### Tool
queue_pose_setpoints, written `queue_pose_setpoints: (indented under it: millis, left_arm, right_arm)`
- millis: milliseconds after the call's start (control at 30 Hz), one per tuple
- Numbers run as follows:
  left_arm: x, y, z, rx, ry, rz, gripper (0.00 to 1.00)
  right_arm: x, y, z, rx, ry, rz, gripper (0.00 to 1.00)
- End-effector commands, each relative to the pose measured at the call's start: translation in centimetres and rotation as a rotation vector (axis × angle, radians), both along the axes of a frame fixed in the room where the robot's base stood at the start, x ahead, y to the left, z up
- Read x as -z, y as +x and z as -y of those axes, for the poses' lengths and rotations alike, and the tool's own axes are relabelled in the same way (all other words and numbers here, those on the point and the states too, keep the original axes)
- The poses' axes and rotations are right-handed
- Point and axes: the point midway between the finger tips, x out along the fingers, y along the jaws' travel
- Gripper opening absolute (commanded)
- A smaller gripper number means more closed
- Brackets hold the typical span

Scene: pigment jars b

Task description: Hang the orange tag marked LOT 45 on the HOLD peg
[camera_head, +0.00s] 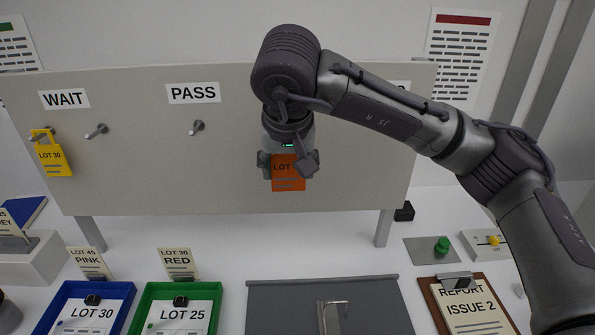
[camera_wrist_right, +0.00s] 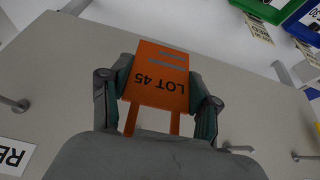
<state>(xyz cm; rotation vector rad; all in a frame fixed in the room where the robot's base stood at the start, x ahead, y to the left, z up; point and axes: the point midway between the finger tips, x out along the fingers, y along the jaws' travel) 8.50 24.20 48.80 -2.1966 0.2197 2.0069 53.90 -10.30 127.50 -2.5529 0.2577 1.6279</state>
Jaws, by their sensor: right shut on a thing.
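The orange tag (camera_head: 288,180) hangs from my right gripper (camera_head: 288,163) in front of the grey peg board (camera_head: 235,170). In the right wrist view the tag (camera_wrist_right: 160,80) reads LOT 45 upside down, between the two fingers of my right gripper (camera_wrist_right: 158,92), which is shut on it. The tag's two-pronged loop end points toward the gripper's palm. The HOLD label and its peg are not visible in the head view; my right arm covers that part of the board. My left gripper is not in view.
Pegs show under WAIT (camera_head: 64,99) and PASS (camera_head: 193,93); a yellow LOT 30 tag (camera_head: 52,158) hangs on the WAIT peg. Blue (camera_head: 45,318) and green (camera_head: 214,318) trays and a clipboard (camera_head: 430,300) stand below. A label starting "RE" (camera_wrist_right: 14,156) shows in the wrist view.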

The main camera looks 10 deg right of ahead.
Motion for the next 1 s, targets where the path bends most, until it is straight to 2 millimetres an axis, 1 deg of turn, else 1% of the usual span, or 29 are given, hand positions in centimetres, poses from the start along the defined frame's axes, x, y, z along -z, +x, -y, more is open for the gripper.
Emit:
queue_pose_setpoints:
  millis: [33,133,233,400,500,800,1000]
  left_arm:
    - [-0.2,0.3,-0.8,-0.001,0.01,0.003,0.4]
    - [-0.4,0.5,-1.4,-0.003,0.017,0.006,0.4]
    - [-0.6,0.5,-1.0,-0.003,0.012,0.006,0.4]
    - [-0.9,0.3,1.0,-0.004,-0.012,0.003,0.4]
    - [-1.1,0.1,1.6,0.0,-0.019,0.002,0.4]
    - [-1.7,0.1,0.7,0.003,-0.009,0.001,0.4]
    - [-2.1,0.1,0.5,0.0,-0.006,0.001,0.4]
  right_arm:
    - [0.0,0.3,0.1,0.002,0.0,-0.001,0.46]
    - [0.1,0.9,0.3,0.003,-0.001,-0.002,0.46]
    - [0.1,1.5,0.4,0.002,0.0,-0.001,0.46]
    - [0.2,2.5,0.6,0.002,0.0,-0.002,0.46]
    - [0.2,3.1,0.7,0.003,-0.001,-0.001,0.46]
    - [0.4,4.8,1.1,0.003,-0.001,-0.001,0.46]
    - [0.4,6.0,1.3,0.003,0.001,-0.002,0.46]
